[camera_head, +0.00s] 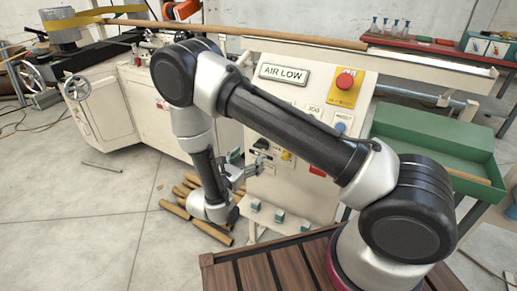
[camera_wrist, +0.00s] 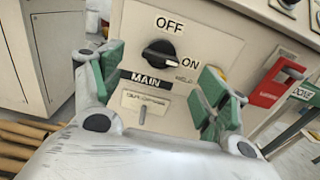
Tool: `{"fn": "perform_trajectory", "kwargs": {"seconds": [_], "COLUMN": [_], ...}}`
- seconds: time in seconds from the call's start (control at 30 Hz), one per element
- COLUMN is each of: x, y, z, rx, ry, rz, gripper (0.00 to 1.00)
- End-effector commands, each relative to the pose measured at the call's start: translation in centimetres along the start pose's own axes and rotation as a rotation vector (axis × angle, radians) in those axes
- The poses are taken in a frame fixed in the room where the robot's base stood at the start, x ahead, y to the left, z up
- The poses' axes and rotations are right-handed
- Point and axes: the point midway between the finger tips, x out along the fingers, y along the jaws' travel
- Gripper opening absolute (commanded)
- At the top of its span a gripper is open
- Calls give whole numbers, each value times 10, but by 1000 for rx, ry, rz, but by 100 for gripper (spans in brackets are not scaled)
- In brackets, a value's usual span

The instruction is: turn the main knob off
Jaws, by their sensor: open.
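The main knob (camera_wrist: 158,51) is a black rotary knob on the pale panel in the wrist view. The OFF label (camera_wrist: 169,24) is above it, the ON label (camera_wrist: 190,64) is to its right, and the black MAIN label (camera_wrist: 146,80) is below. Its grip bar lies roughly across, towards the ON side. My gripper (camera_wrist: 164,76) is open, with green-padded fingers apart on the left and right of the knob and no visible contact. In the head view my gripper (camera_head: 247,172) is close to the front panel (camera_head: 318,188), partly hiding its controls.
A red switch box (camera_wrist: 272,88) is right of the knob in the wrist view. In the head view, a red emergency button (camera_head: 345,80) sits higher on the panel. Cardboard tubes (camera_head: 185,210) lie on the floor below, and a green tray (camera_head: 440,140) stands at the right.

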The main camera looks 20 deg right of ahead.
Motion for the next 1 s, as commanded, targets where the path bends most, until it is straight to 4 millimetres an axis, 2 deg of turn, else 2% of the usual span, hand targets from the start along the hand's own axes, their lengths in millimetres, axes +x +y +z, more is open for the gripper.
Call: {"fn": "perform_trajectory", "kwargs": {"seconds": [0.4,0.57,0.8,1.0], "x": [64,74,74,74], "y": [-3,-3,-2,-2], "z": [0,0,0,0], "rx": [4,4,4,4], "ry": [1,1,1,1], "rz": [-9,-7,-7,-7], "gripper": [75,75,75,39]}}
